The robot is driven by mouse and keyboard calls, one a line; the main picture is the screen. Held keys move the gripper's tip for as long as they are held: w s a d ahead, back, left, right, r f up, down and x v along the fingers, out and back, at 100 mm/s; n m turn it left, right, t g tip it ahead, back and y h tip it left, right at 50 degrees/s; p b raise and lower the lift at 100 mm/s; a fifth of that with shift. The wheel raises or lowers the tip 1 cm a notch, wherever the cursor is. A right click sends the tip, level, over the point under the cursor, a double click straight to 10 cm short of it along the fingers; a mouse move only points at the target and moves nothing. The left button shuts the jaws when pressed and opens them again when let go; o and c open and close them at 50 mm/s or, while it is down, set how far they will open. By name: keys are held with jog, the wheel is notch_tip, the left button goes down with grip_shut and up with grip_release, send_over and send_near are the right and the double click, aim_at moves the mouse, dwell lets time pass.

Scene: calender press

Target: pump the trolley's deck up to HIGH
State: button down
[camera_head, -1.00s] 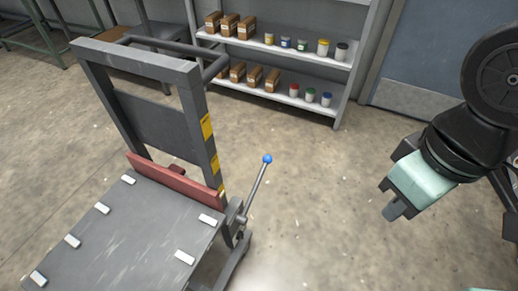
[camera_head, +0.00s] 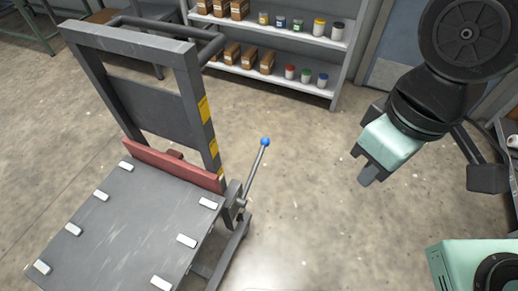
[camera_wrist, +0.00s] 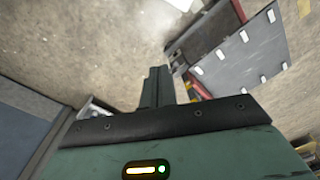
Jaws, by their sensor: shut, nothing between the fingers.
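The trolley stands at the left of the head view, with a flat grey deck (camera_head: 125,225), a dark upright frame (camera_head: 143,97) and a red bar (camera_head: 172,166) along the deck's back edge. The pump lever (camera_head: 253,176), a thin rod with a blue knob (camera_head: 265,142), rises from the trolley's right side, leaning slightly right. My gripper (camera_head: 366,181) is shut and empty, well to the right of the lever and apart from it. In the wrist view my gripper (camera_wrist: 157,88) points down over the floor, and the deck (camera_wrist: 240,60) shows at the upper right.
A grey shelf (camera_head: 280,73) with brown boxes (camera_head: 247,60) and small jars stands behind. A blue door (camera_head: 408,42) is at the back right. The floor (camera_head: 305,190) between the lever and my gripper is clear.

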jog(key=w+a+f+n+t+y+b, duration=0.2)
jog(key=w+a+f+n+t+b, duration=0.1)
jog(key=w+f+b, duration=0.6)
jog(key=w+a+f+n+t+y+b, duration=0.3)
jog(key=w+f+b, duration=0.6)
jog(key=f, duration=0.9)
jog(key=w+a+f+n+t+y+b, duration=0.3)
jog(key=w+f+n+t+b, duration=0.2)
jog(key=w+f+b, duration=0.4)
notch_tip(320, 180, down, 5)
jog(key=shift+w+f+n+b, duration=0.1)
jog(key=shift+w+n+b, duration=0.05)
jog(key=shift+n+b, duration=0.6)
jog(key=w+d+f+b+x, duration=0.1)
jog(key=d+b+x, duration=0.1)
jog(key=x, duration=1.1)
jog(key=shift+b, duration=0.35)
